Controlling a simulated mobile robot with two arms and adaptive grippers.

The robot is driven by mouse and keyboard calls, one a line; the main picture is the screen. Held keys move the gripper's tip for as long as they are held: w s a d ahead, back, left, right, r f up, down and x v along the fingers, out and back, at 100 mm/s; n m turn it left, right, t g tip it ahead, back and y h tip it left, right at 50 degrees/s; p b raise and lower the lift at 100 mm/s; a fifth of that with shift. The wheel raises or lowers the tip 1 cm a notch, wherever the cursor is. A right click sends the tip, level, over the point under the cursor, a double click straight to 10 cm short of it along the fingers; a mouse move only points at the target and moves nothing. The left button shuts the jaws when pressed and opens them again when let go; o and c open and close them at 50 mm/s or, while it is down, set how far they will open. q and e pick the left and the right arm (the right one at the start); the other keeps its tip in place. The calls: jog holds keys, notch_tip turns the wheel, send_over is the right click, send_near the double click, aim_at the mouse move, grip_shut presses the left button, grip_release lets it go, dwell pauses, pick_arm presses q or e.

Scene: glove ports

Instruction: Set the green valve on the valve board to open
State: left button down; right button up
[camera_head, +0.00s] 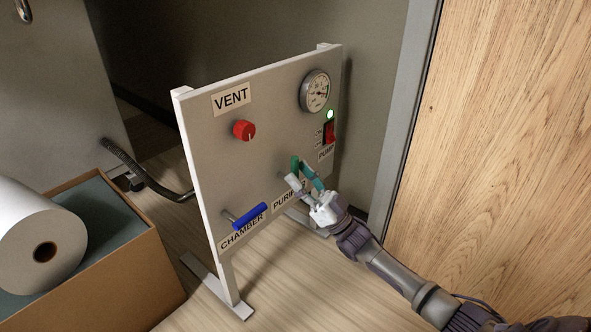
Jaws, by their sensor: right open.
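The valve board (258,105) stands upright on the floor, turned at an angle to me. The green valve (296,163) is at its lower right, above a partly hidden label that starts "PURI". My right gripper (303,180) is at the green valve with its jaws open, fingers pointing up and left toward the board. Its fingers and hand cover part of the valve, so the handle's exact direction and any contact are hard to tell. My left gripper is not in view.
A blue valve handle (250,215) labelled CHAMBER sticks out at lower left of the board. A red VENT knob (244,130), a gauge (315,91) and a red pump switch (330,133) sit higher. A box (150,270) with a white roll (30,225) stands left.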

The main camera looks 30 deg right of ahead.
jog(key=v, duration=0.9)
jog(key=shift+s+f, duration=0.25)
jog(key=shift+f, duration=0.05)
jog(key=shift+d+r, duration=0.1)
